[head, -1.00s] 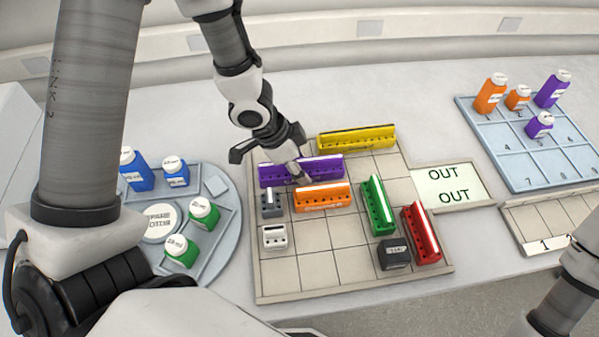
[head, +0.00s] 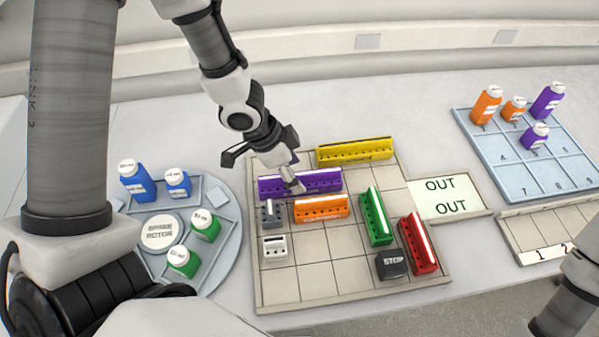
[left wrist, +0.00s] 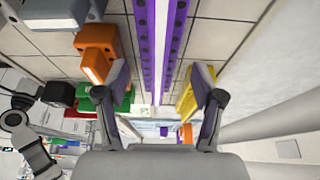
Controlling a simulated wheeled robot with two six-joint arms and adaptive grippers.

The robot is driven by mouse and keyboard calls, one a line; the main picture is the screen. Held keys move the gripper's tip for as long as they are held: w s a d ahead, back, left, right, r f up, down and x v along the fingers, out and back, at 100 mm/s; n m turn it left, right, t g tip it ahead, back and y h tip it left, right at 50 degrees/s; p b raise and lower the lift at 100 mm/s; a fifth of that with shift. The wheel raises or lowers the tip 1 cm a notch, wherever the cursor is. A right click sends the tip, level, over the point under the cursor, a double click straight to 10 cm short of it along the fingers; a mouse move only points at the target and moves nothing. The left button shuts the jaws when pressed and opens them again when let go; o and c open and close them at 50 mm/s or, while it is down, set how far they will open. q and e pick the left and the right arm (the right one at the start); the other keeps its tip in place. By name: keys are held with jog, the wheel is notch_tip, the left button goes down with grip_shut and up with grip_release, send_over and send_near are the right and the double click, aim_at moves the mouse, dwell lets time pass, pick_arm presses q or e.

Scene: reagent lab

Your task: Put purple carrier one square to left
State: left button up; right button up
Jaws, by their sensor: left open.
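The purple carrier (head: 318,184) is a long block with a white top strip, lying crosswise on the gridded board (head: 322,285). Its left end is close to the board's left edge. In the left wrist view the purple carrier (left wrist: 160,40) runs lengthwise between the two open fingers (left wrist: 161,86), with visible gaps at both sides. My right gripper is out of view.
An orange carrier (head: 321,209) and grey block (head: 270,215) sit just in front; a yellow carrier (head: 355,153) lies behind. Green (head: 375,217) and red (head: 418,245) carriers stand to the right. A round bottle rack (head: 215,262) is left of the board.

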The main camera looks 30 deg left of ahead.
pick_arm(q)
jog(key=p+v, duration=0.4)
jog(key=v, duration=0.5)
jog(key=shift+s+p, duration=0.15)
jog(key=shift+p, duration=0.2)
